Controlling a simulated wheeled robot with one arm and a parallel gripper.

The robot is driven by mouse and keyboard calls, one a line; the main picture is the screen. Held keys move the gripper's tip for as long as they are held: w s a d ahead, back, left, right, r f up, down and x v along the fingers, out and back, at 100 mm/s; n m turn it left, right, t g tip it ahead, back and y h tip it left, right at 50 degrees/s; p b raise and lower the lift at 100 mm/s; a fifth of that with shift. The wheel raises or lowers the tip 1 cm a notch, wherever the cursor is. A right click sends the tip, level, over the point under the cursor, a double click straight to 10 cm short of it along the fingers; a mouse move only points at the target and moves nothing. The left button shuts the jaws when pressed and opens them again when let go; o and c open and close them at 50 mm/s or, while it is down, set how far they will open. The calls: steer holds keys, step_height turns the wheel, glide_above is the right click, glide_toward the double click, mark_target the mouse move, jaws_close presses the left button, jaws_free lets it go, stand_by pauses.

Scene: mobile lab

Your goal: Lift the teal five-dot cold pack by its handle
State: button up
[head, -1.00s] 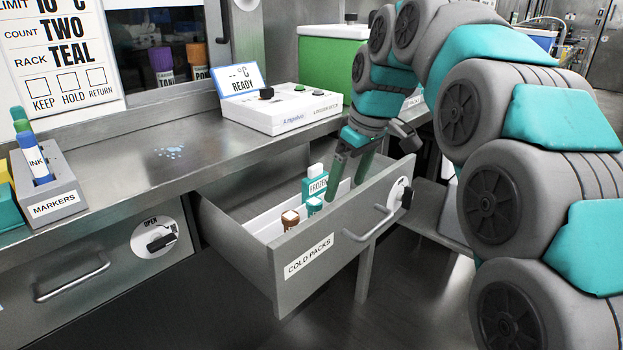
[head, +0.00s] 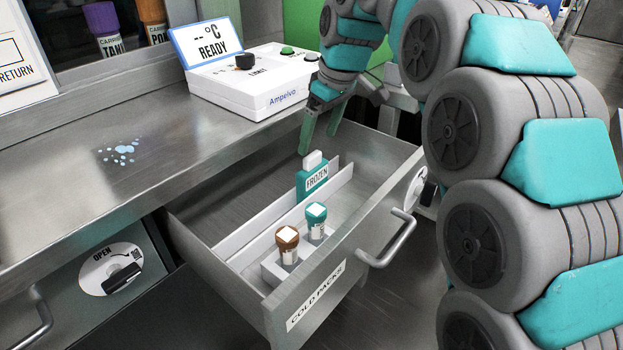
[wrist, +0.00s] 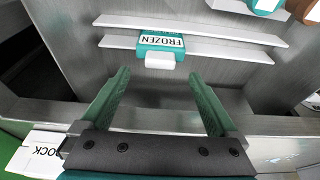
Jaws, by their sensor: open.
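A teal cold pack (head: 314,179) labelled FROZEN, with a white handle on top, stands upright against a divider in the open drawer (head: 225,205). In the wrist view the pack (wrist: 161,42) is ahead of the fingers, its white handle facing me. No dots can be made out on it. My gripper (head: 320,145) is above the rear of the drawer, behind the pack. Its green fingers are apart and empty, and they do not touch the pack. The wrist view also shows both fingers (wrist: 160,100) spread.
Brown-capped (head: 287,244) and teal-capped (head: 315,222) vials stand in a holder at the drawer's front. Thin white dividers (head: 262,222) run along the drawer. A white device (head: 245,88) reading READY sits on the counter (head: 80,185). The rear drawer floor is clear.

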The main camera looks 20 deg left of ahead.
mark_target(313, 155)
steer(key=x, duration=0.5)
jaws_close()
stand_by(0.8)
